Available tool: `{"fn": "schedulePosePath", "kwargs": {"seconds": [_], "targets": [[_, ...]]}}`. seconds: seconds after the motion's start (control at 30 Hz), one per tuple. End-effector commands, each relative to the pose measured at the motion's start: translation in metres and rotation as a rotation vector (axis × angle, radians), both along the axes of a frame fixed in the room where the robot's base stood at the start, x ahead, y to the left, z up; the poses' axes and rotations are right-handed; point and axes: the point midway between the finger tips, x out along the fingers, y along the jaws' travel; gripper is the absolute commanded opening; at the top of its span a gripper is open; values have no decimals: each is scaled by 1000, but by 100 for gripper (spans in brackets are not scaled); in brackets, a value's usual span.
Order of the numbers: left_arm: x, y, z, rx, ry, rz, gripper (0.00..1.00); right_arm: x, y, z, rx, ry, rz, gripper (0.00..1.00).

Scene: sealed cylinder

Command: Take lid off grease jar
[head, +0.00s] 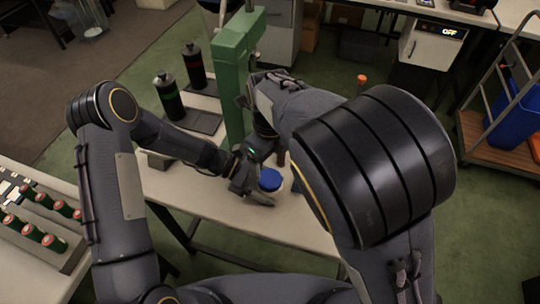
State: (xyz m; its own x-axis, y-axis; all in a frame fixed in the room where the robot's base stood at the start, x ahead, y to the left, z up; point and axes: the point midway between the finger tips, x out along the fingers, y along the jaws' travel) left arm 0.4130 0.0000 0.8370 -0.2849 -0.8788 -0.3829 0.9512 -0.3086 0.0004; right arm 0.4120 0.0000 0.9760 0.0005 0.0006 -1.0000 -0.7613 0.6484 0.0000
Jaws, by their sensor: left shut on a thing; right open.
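The grease jar shows as a round blue lid (270,178) near the front edge of the pale worktable; its body is mostly hidden. My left gripper (259,192) reaches in from the left, low beside the jar, and is shut on it. My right gripper (261,153) hangs just behind and above the left one, close to the lid. It is open, but its fingers are largely hidden among the dark links. I cannot tell whether it touches the lid.
A green post (232,80) stands on the worktable (290,228) close behind my grippers. Two dark bottles (168,97) stand at the back left. A rack of several red-topped green cylinders (32,232) is at the left. A trolley with a blue bin (512,105) is at the right.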

Motion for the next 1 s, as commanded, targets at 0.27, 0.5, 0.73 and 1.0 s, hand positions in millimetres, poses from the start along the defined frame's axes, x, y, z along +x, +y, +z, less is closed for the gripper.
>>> {"fn": "schedulePosePath", "kwargs": {"seconds": [0.27, 0.5, 0.73, 1.0], "targets": [[0, 0, 0, -1, 0, 0, 0, -1, -1, -42, -3, 5, -5, 79], [0, 0, 0, -1, 0, 0, 0, 0, -1, -69, -2, 1, -3, 79], [0, 0, 0, -1, 0, 0, 0, 0, 0, -75, -1, 1, -1, 79], [0, 0, 0, -1, 0, 0, 0, 0, 0, -75, -1, 1, -1, 62]]}}
